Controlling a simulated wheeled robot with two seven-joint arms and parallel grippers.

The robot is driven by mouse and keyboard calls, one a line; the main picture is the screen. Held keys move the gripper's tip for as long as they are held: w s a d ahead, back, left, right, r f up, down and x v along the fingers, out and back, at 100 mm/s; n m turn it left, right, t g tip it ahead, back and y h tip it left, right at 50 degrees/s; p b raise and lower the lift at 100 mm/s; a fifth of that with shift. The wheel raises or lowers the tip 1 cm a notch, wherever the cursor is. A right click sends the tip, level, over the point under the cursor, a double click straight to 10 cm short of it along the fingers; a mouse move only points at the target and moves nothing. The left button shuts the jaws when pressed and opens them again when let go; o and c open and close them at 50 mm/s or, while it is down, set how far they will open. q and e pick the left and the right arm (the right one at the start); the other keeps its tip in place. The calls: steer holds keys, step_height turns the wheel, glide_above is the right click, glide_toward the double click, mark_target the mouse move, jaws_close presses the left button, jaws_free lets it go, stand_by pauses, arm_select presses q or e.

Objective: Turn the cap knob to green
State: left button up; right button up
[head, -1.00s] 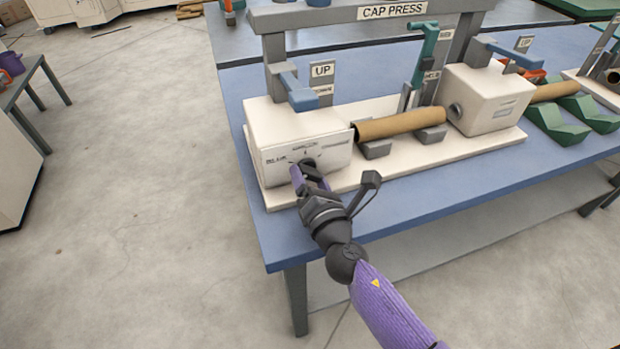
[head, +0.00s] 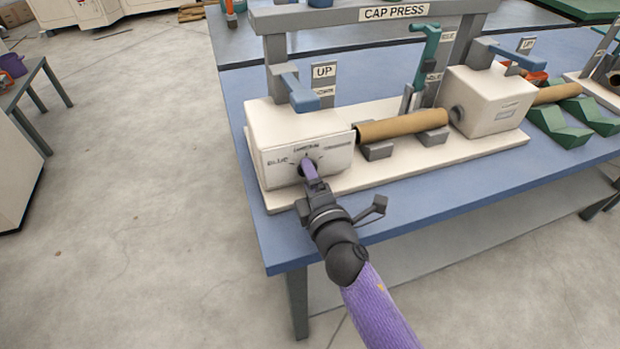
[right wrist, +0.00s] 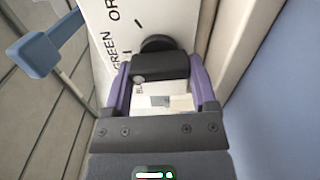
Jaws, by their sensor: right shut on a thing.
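The cap knob is a dark knob (head: 307,163) on the front of the white left-hand box (head: 284,166) of the cap press. My right gripper (head: 310,174) reaches it from the front. In the right wrist view its two purple fingers (right wrist: 160,85) are shut on the black knob (right wrist: 160,65), one on each side. The panel reads GREEN beside the knob and OR further up, partly cut off. In the head view BLUE is left of the knob, with a blurred label above and another at right. Which label the knob points at is unclear. My left gripper is out of view.
A brown tube (head: 403,127) lies on grey rests between the two white boxes. A blue lever (head: 300,93) stands over the left box, beside an UP sign (head: 324,71). The blue table (head: 420,188) has a bare front strip.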

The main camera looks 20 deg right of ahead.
steer(key=shift+m, duration=0.5)
steer(key=o, duration=1)
steer(key=shift+o, duration=0.8)
steer(key=s, duration=1)
steer(key=shift+d+p, duration=0.15)
steer(key=shift+p, duration=0.25)
